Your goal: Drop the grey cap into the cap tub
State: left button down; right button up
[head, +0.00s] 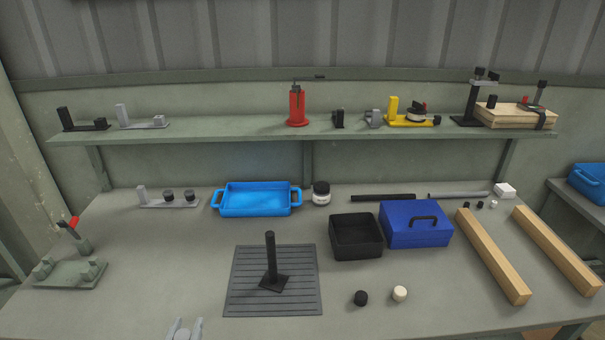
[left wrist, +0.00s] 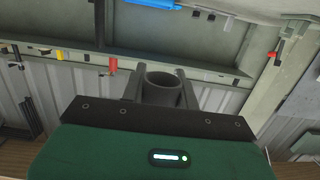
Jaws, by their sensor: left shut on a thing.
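The grey cap (left wrist: 163,90) is a dark grey, round, hollow piece in the left wrist view. My left gripper (left wrist: 158,84) is shut on it, one finger on each side. In the head view, only the tips of my left gripper (head: 185,330) show, at the bottom edge left of centre, so the cap's outline there is hard to tell. A black open-topped tub (head: 356,252) stands on the bench right of centre, apart from and to the right of the gripper. It looks like the cap tub, and its visible inside looks empty. My right gripper is not in view.
A slatted mat (head: 240,290) with a black post (head: 271,255) lies between gripper and tub. A black cap (head: 361,298) and a cream cap (head: 400,293) lie in front of the tub. A blue case (head: 415,230) stands beside it, a blue tray (head: 258,205) behind the mat.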

aim_at(349, 243)
jog(key=i+l, duration=0.15)
jog(key=l, duration=0.2)
jog(key=i+l, duration=0.2)
jog(key=l, duration=0.15)
jog(key=i+l, duration=0.15)
jog(key=l, duration=0.15)
